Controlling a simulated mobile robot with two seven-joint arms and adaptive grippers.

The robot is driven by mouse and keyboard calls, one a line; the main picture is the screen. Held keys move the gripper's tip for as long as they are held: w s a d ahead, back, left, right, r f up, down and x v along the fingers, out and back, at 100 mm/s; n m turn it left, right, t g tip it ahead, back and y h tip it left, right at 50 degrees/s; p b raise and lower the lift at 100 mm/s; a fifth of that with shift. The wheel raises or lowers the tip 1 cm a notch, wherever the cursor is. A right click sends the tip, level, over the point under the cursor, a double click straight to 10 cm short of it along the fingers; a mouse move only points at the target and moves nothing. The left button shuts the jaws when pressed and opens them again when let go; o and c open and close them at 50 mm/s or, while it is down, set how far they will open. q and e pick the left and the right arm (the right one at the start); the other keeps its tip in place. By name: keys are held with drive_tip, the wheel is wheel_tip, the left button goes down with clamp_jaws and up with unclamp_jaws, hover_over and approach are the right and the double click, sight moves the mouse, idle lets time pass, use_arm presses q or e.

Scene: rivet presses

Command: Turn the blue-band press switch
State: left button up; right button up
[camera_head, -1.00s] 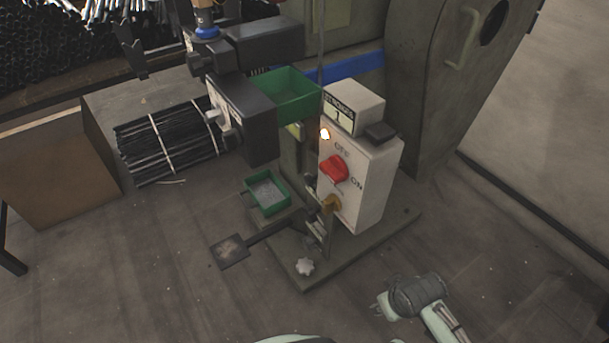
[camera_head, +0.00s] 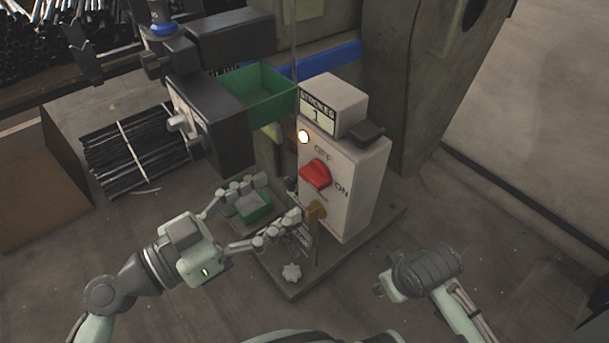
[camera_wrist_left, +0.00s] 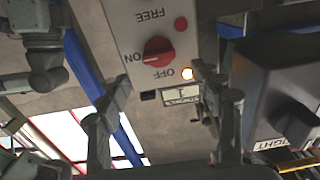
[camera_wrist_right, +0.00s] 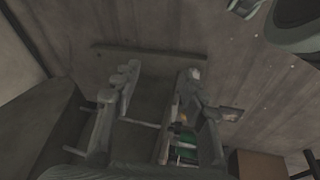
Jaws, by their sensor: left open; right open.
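The press has a blue band (camera_head: 163,29) on its upper column. Its pale switch box (camera_head: 352,190) carries a red rotary switch (camera_head: 315,174) between OFF and ON labels. The switch also shows in the left wrist view (camera_wrist_left: 158,51), with FREE on its far side; its exact setting is unclear. My left gripper (camera_head: 276,200) is open and empty, its fingers spread to the left of the box, apart from the switch. My right gripper (camera_wrist_right: 161,72) is open and empty in the right wrist view; in the head view only my right arm shows, at lower right.
A lamp (camera_head: 303,137) glows above the switch, below a STROKES counter (camera_head: 318,110) reading 1. Green bins (camera_head: 262,92) and a dark press head (camera_head: 212,120) stand left of the box. A rod bundle (camera_head: 130,155) lies farther left. Floor at right is clear.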

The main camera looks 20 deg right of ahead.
sight(307, 179)
use_arm(q)
drive_tip(key=p+x, duration=0.1)
drive_tip(key=x, duration=0.4)
drive_tip(key=shift+d+r+p, duration=0.15)
drive_tip(key=shift+d+p, duration=0.05)
drive_tip(key=shift+p, duration=0.1)
drive_tip(key=shift+w+d, duration=0.3)
drive_tip(key=shift+d, duration=0.35)
use_arm(e)
drive_tip(key=shift+s+a+x, duration=0.1)
drive_tip(key=shift+a+x, duration=0.05)
drive_tip(key=shift+x, duration=0.7)
drive_tip(key=shift+s+a+x, duration=0.1)
drive_tip(key=shift+a+x, duration=0.05)
drive_tip(key=shift+x, duration=0.7)
drive_tip(key=shift+s+a+x, duration=0.1)
drive_tip(key=shift+a+x, duration=0.1)
drive_tip(key=shift+x, duration=0.6)
drive_tip(key=shift+f, duration=0.2)
use_arm(q)
drive_tip(key=shift+f, duration=0.2)
drive_tip(key=c, duration=1.2)
